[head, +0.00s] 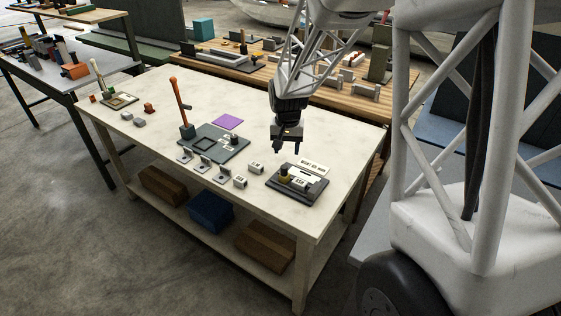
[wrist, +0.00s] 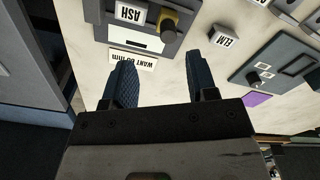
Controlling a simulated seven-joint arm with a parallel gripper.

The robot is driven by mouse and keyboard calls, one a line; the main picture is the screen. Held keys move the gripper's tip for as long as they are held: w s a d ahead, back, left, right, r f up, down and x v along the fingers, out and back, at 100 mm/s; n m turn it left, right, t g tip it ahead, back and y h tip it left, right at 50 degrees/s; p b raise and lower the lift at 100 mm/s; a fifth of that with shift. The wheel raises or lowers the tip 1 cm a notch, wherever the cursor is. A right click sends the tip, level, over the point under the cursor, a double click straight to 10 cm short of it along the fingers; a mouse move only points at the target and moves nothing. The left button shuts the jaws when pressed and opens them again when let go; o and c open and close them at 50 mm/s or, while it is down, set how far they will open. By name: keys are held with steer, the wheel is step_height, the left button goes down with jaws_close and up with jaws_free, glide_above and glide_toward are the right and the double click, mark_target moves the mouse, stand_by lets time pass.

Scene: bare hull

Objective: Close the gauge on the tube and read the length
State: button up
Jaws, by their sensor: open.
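A dark gauge-like plate (head: 312,194) lies near the right front of the bench. I cannot tell which part is the tube, and no length reading is legible. My gripper (head: 287,151) is open and empty above the bench, behind the plate. In the wrist view its fingers (wrist: 160,65) are apart, short of the plate.
A card reading WANT and a length in mm (wrist: 133,60) lies beside the plate. An ELM block (wrist: 222,38) is nearby. A grey plate with a knob (head: 212,145), an orange upright lever (head: 180,95) and a purple sheet (head: 228,122) lie left.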

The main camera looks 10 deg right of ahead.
mark_target(284, 166)
steer(key=shift+w+a+f, duration=0.1)
steer(key=shift+w+f, duration=1.25)
steer(key=shift+f, duration=0.2)
steer(key=shift+f, duration=0.1)
steer(key=shift+f, duration=3.8)
steer(key=c, duration=0.7)
